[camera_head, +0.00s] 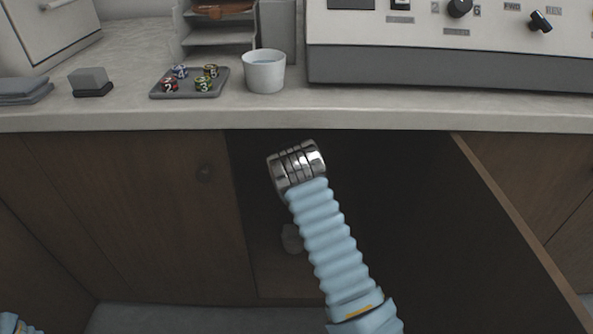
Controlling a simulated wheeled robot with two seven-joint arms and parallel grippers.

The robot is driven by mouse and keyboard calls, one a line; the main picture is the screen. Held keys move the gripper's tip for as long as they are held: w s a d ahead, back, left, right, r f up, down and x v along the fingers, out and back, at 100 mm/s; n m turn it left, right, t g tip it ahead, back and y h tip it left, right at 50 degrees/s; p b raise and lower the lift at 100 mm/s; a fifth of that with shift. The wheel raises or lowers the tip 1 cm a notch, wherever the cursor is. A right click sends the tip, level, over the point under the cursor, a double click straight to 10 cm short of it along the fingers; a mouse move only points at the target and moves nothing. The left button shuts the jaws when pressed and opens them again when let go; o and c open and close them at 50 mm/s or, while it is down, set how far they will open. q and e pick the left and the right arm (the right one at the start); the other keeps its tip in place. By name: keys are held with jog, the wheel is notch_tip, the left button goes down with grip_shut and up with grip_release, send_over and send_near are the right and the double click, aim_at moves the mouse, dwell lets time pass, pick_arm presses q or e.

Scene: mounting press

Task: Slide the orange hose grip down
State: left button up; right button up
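The orange hose grip does not show in the head view. My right arm reaches up from the lower right in a ribbed blue sleeve. The metal end of my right gripper (297,165) is in front of the dark open cabinet (390,210), below the counter edge. Its fingertips cannot be made out, nor whether it holds anything.
The counter (130,118) spans the view above the cabinet. On it are a white cup (264,72), a grey tray (215,92) with several numbered pieces, a grey block (88,80) and a control panel machine (430,65). A brown cabinet door edge (520,232) slants at right.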

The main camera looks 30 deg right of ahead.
jog(key=shift+w+d+f, duration=0.15)
jog(key=shift+w+f, duration=0.1)
jog(key=shift+f, duration=0.05)
jog(key=shift+c, duration=0.3)
grip_shut()
jog(key=shift+f, duration=0.1)
notch_tip(320, 180, down, 11)
jog(key=b, duration=0.9)
jog(key=shift+f, duration=0.1)
